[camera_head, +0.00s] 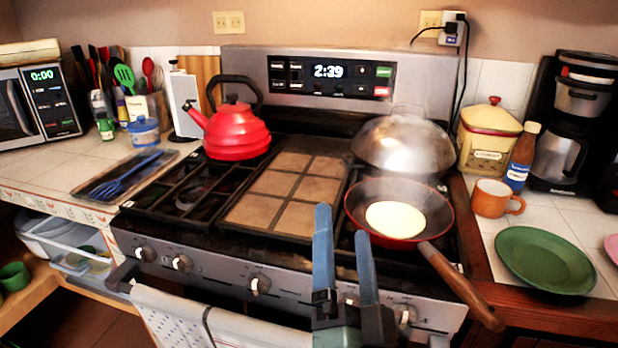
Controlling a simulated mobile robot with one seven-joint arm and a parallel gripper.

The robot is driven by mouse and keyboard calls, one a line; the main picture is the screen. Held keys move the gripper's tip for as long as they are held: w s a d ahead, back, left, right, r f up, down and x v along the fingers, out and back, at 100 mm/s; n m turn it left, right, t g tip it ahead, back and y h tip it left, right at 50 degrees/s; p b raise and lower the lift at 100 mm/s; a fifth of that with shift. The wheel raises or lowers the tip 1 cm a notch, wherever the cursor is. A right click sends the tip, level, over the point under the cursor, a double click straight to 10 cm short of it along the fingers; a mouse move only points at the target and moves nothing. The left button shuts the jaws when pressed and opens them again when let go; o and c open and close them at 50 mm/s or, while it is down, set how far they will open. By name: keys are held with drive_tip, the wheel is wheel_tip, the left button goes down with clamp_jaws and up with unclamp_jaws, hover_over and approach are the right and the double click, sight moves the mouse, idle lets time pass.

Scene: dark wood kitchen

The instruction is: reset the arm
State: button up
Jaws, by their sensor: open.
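My gripper (345,230) is in the lower middle of the head view, in front of the stove. Its two blue fingers point up and stand apart, with nothing between them. The fingers overlap the stove's front edge in the picture, just left of a frying pan (366,222). The pan sits on the right front of the stove and holds a round pale pancake (395,219). Its wooden handle (462,287) points toward the lower right. I cannot tell whether my gripper touches anything. The rest of my arm is out of view.
A red kettle (237,132) and a steaming domed lid (403,146) stand on the stove (262,284). A green plate (545,260) and an orange mug (491,198) are on the right counter. A towel (240,330) hangs on the oven front.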

drive_tip(key=s+a+r+n+t+p, duration=0.1)
drive_tip(key=s+r+n+p, duration=0.2)
drive_tip(key=r, duration=1.2)
drive_tip(key=s+a+r+n+t+p, duration=0.2)
drive_tip(key=r+p, duration=0.7)
drive_tip(key=r, duration=0.6)
drive_tip(key=s+a+r+n+t+p, duration=0.1)
drive_tip(key=r+n+p, duration=0.4)
drive_tip(key=r, duration=1.1)
drive_tip(key=s+t, duration=0.1)
drive_tip(key=s, duration=0.1)
drive_tip(key=shift+s+a+p, duration=0.25)
drive_tip(key=shift+s+p, duration=0.05)
drive_tip(key=shift+p, duration=0.1)
